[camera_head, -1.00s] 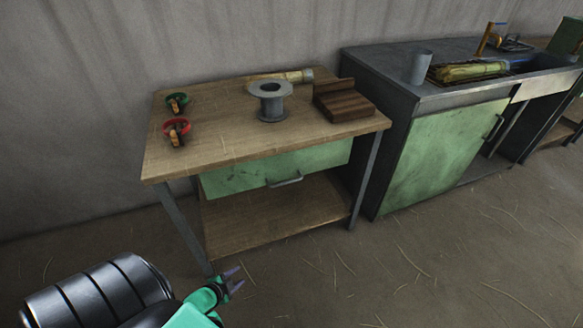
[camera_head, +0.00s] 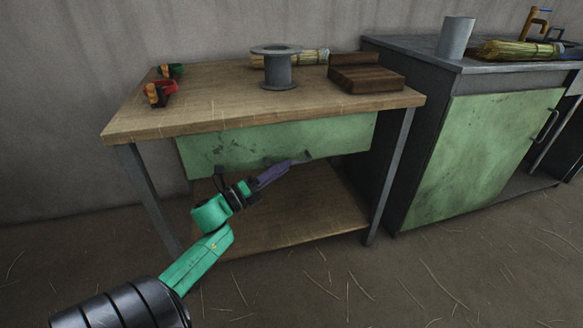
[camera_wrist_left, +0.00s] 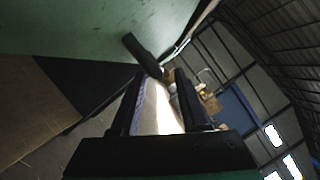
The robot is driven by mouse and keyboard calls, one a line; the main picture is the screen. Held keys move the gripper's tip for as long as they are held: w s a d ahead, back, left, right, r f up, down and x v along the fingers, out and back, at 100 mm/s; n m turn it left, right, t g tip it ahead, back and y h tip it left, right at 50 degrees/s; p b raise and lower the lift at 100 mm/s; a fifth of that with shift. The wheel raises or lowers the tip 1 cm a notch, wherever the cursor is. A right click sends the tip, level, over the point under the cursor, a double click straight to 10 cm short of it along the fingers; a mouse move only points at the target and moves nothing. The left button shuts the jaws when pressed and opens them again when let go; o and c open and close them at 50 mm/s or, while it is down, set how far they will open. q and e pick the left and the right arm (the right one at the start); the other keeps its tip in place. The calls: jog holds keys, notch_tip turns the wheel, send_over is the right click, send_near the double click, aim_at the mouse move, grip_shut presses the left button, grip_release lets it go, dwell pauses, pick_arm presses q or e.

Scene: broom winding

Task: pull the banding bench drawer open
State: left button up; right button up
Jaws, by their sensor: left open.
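The banding bench (camera_head: 205,110) has a wooden top, grey legs and a lower shelf. Its green drawer (camera_head: 235,145) sits under the top and looks shut. My left gripper (camera_head: 287,166) is in front of the drawer, open, with its fingertips at the drawer handle (camera_head: 307,156). Most of the handle is hidden behind the fingers in the head view. In the left wrist view the dark handle (camera_wrist_left: 142,54) stands off the green drawer front (camera_wrist_left: 80,30), just ahead of the open fingers (camera_wrist_left: 160,82). I cannot tell whether they touch it. My right gripper is out of view.
On the bench top are a grey spool (camera_head: 277,70), a wooden block (camera_head: 365,79), a straw bundle (camera_head: 310,57) and red (camera_head: 160,92) and green (camera_head: 172,70) handled tools. A green-doored cabinet (camera_head: 480,150) stands close on the right.

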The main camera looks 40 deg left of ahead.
pick_arm(q)
jog(key=x, duration=0.3)
jog(key=shift+w+d, duration=0.1)
jog(key=shift+w, duration=0.3)
grip_shut()
dwell(1.1)
